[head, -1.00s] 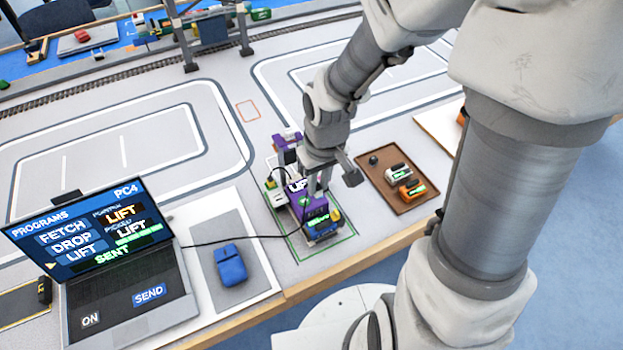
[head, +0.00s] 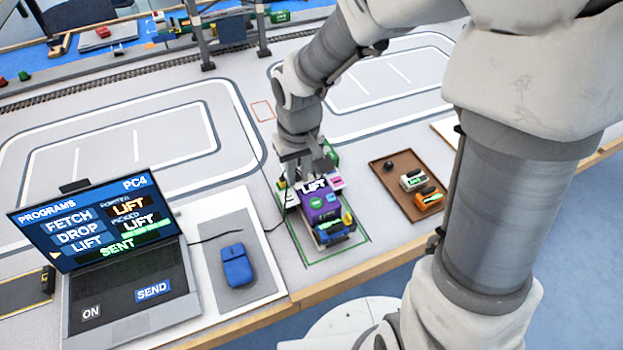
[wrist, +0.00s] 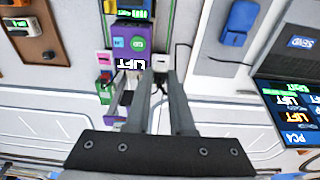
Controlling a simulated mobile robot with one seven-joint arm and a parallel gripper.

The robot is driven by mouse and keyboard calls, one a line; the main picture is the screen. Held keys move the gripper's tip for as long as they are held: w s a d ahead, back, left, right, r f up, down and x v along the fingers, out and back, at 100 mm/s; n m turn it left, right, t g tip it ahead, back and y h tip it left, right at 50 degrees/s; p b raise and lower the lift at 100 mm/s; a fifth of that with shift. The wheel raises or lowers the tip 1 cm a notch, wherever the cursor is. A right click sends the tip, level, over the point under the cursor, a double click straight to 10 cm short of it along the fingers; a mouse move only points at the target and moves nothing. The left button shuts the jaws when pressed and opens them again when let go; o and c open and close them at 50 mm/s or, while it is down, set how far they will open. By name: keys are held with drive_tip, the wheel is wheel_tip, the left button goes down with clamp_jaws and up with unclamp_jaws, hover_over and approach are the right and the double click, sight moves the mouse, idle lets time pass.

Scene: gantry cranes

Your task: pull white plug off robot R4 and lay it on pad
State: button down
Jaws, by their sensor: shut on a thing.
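The purple robot (head: 320,208) with a "LIFT" label stands inside a green outline at the table's front; I take it for R4. It also shows in the wrist view (wrist: 130,42). My gripper (wrist: 160,78) is at the robot's cable side, fingers pointing at it, and is shut on the white plug (wrist: 161,62). I cannot tell whether the plug still touches the robot. In the head view the wrist and fingers hide the plug. The grey pad (head: 232,220) lies left of the robot, with a blue mouse (head: 236,266) on it.
A dark cable (head: 215,238) runs from the laptop (head: 130,290) side across the pad to the robot. A brown tray (head: 394,187) with small vehicles stands right of the robot. Bare pad surface shows above and below the mouse.

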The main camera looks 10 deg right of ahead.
drive_tip(key=w+a, duration=0.5)
drive_tip(key=a, duration=0.4)
drive_tip(key=w+a, duration=0.5)
drive_tip(key=a, duration=0.5)
drive_tip(key=shift+b, duration=0.45)
drive_tip(key=shift+f+b, duration=5.5)
drive_tip(key=shift+f, duration=2.6)
drive_tip(key=shift+f+b, duration=0.4)
drive_tip(key=shift+f, duration=0.25)
drive_tip(key=c, duration=0.7)
unclamp_jaws()
drive_tip(key=shift+r, duration=0.1)
